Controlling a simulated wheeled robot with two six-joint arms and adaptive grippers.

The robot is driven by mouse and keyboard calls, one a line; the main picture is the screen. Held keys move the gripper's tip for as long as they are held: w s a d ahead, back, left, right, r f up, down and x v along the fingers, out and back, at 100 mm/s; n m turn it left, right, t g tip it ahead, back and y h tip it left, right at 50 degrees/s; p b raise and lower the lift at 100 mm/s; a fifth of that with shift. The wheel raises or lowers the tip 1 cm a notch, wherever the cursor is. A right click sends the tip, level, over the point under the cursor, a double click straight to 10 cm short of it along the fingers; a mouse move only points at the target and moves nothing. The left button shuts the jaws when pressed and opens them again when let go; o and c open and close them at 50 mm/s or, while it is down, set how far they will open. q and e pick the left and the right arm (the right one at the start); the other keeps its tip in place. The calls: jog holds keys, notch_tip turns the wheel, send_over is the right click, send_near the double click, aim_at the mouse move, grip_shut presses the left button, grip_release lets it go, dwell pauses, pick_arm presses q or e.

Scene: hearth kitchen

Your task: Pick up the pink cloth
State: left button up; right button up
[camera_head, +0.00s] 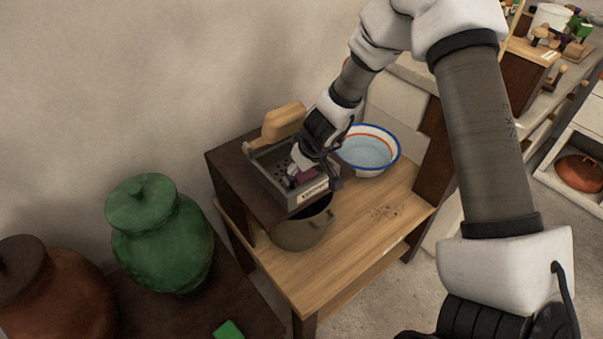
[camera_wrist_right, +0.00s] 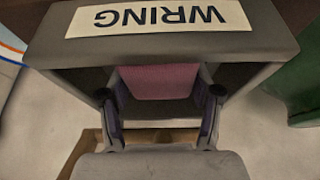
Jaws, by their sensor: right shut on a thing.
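The pink cloth (camera_wrist_right: 160,80) sits in the grey wringer box (camera_wrist_right: 70,55), whose label reads WRING upside down in the wrist view. In the head view only a small dark pink patch of the cloth (camera_head: 304,177) shows, inside the wringer box (camera_head: 284,187). My right gripper (camera_head: 312,172) reaches down into the box. In the wrist view, the right gripper (camera_wrist_right: 161,98) has one finger on each side of the cloth and is shut on it. The cloth's lower part is hidden. My left gripper is not in view.
A wooden block handle (camera_head: 284,122) stands at the box's back edge. A white basin (camera_head: 378,139) of water is right of the box. A green jar (camera_head: 160,245) is at the left.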

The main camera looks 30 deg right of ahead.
aim_at(307, 175)
notch_tip(307, 175, up, 7)
jog(key=p, duration=0.8)
jog(key=shift+r, duration=0.15)
jog(key=s+b, duration=0.1)
jog(key=s, duration=0.1)
jog(key=shift+s+f+b, duration=0.3)
jog(key=shift+f+b, duration=0.05)
jog(key=shift+f, duration=0.05)
jog(key=s+d+p, duration=0.1)
jog(key=s+p, duration=0.6)
jog(key=s, duration=0.8)
jog(key=shift+s+d+r, duration=0.15)
jog(key=shift+r, duration=0.05)
